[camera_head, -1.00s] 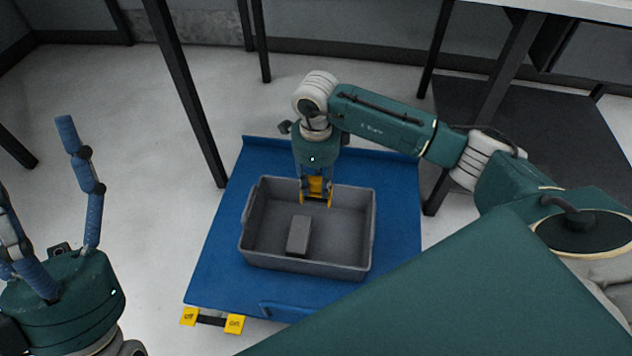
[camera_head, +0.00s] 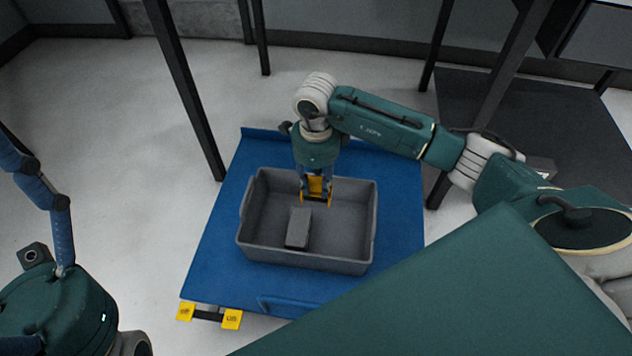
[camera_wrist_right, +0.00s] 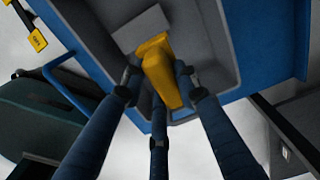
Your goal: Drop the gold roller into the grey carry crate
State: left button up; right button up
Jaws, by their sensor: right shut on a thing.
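The gold roller (camera_head: 316,186) is held in my right gripper (camera_head: 317,198), above the back part of the grey carry crate (camera_head: 305,259). In the right wrist view, the fingers close around the yellow roller (camera_wrist_right: 161,76), with the crate's grey inside behind it. The crate is open at the top and stands on a blue surface. My left gripper (camera_head: 38,195) is at the left edge, away from the crate. Its fingers are spread and empty, and part of it is cut off by the frame.
A dark grey block (camera_head: 299,228) lies inside the crate, left of its middle. The blue platform (camera_head: 215,255) has yellow-ended feet or pedals (camera_head: 231,319) at its front. Dark posts (camera_head: 186,90) stand behind and to the right. The crate's right half is bare.

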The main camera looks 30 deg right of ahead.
jog(key=o, duration=1.3)
jog(key=shift+r, duration=0.1)
notch_tip(320, 180, up, 12)
jog(key=shift+f, duration=0.1)
